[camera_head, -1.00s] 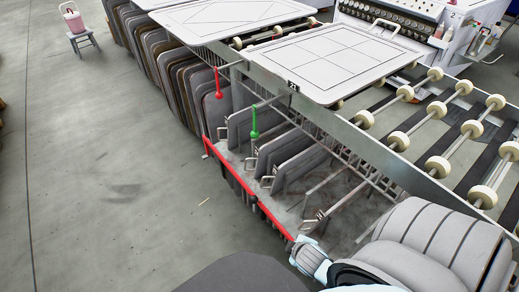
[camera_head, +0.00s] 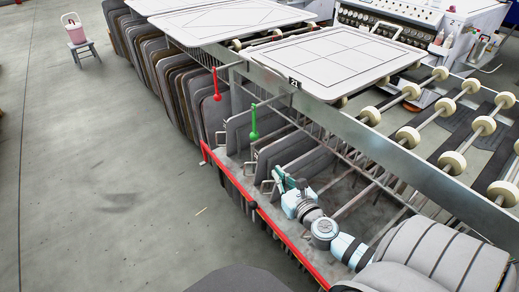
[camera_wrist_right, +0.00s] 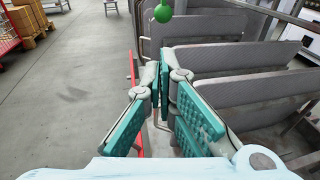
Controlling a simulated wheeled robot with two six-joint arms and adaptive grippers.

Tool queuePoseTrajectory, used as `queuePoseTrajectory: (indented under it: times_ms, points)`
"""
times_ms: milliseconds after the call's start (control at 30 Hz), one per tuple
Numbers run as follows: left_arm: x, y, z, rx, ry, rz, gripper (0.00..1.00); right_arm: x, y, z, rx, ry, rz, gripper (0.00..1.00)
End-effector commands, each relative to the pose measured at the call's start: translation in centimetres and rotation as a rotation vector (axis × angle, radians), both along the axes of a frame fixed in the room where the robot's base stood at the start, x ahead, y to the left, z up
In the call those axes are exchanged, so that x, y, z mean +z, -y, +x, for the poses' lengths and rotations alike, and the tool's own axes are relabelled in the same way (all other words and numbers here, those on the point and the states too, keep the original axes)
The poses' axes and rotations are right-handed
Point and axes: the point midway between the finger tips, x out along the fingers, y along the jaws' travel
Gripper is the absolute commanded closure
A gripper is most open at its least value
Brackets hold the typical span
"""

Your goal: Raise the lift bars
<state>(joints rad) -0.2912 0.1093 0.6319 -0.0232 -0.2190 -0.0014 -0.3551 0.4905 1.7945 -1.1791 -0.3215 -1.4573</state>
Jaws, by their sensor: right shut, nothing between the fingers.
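Two thin bars stick out from the gantry's side. A red handle (camera_head: 217,92) hangs at the end of the farther bar, and a green handle (camera_head: 253,128) hangs at the end of the nearer one. Both hang straight down. I cannot tell for certain which parts are the lift bars. My right gripper (camera_head: 280,180) is below and to the right of the green handle, beside the grey panels. It is shut and empty. In the right wrist view the gripper's fingers (camera_wrist_right: 165,82) meet under the green handle's ball (camera_wrist_right: 163,12), apart from it. My left gripper is not in view.
Grey panels (camera_head: 285,148) stand upright in the rack under the gantry, behind a red front rail (camera_head: 294,251). A flat white board (camera_head: 340,60) lies on top, with white rollers (camera_head: 408,136) to its right.

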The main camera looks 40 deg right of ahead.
Motion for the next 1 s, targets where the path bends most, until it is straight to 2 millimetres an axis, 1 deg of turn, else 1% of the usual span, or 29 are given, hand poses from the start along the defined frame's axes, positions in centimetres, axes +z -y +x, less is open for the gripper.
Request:
queuePoseTrajectory:
  times_ms: [167,500,600,700,800,1000]
  points:
    - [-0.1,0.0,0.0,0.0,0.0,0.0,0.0,-0.2,0.6,2.5,-0.002,0.005,0.003,1.0]
    - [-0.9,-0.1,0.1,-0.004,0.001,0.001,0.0,-1.2,2.1,9.7,-0.003,0.004,0.006,1.0]
    - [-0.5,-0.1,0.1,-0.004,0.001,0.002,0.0,-0.6,2.5,11.3,-0.002,0.004,0.005,1.0]
    - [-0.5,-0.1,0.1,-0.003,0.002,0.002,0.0,-0.5,2.7,12.4,-0.002,0.002,0.005,1.0]
    - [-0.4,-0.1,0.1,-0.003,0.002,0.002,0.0,-0.4,2.9,13.0,-0.001,0.002,0.004,1.0]
    - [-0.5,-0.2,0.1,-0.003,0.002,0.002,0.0,-0.4,2.9,13.1,-0.001,0.002,0.004,1.0]
